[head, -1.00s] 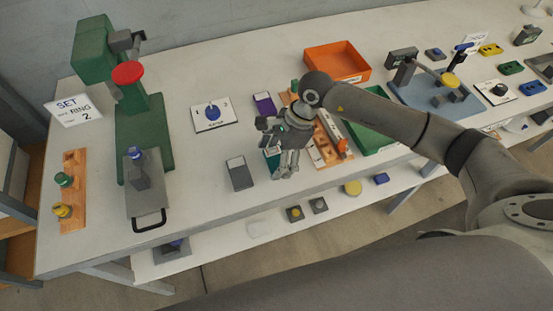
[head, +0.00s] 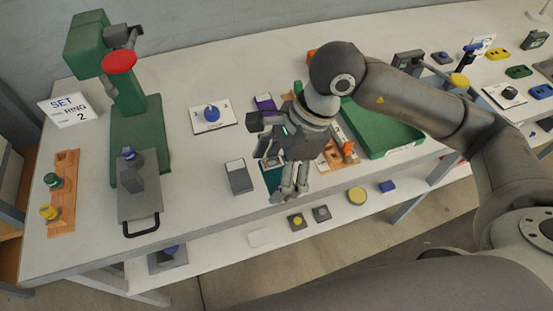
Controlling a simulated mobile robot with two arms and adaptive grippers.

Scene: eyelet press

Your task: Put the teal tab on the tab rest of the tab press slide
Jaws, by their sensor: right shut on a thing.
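The teal tab (head: 270,180) lies on the table front, left of the orange-brown rack, largely hidden behind my right gripper. My right gripper (head: 287,197) points down over it and is shut on it; the fingers hide the exact contact. The green press (head: 139,130) with a red round top stands at the left. Its grey slide (head: 139,207) has a dark handle at the front and carries a grey block (head: 132,178) with a blue knob. I cannot tell clearly which part is the tab rest. My left gripper is not in view.
A white dial plate (head: 213,124) stands between press and gripper. A wooden knob board (head: 62,205) is far left. A green tray (head: 385,133) is on the right.

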